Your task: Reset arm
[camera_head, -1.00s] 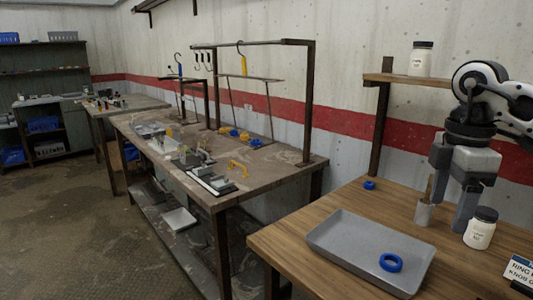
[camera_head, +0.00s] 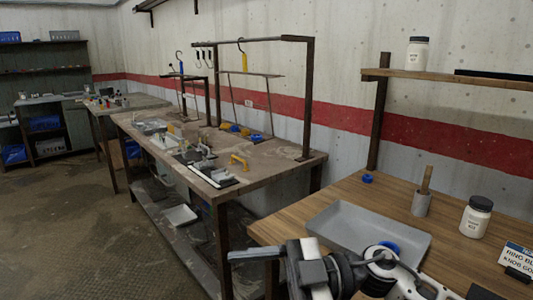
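My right arm comes in from the lower right and lies low across the front of the wooden table. Its gripper (camera_head: 242,256) points left, past the table's left front corner. I see its fingers nearly edge-on, so their gap does not show, and I see nothing held. My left gripper is out of view. A grey tray (camera_head: 345,222) lies on the wooden table (camera_head: 465,262). A blue ring (camera_head: 392,246) in the tray is partly hidden by my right arm. A second blue ring (camera_head: 367,178) lies on the table behind the tray.
A grey cup with a wooden stick (camera_head: 421,204), a white jar (camera_head: 475,217) and a sign (camera_head: 516,260) stand right of the tray. A shelf (camera_head: 455,80) with another jar (camera_head: 417,54) is above. A cluttered workbench (camera_head: 270,170) stands left, across a gap.

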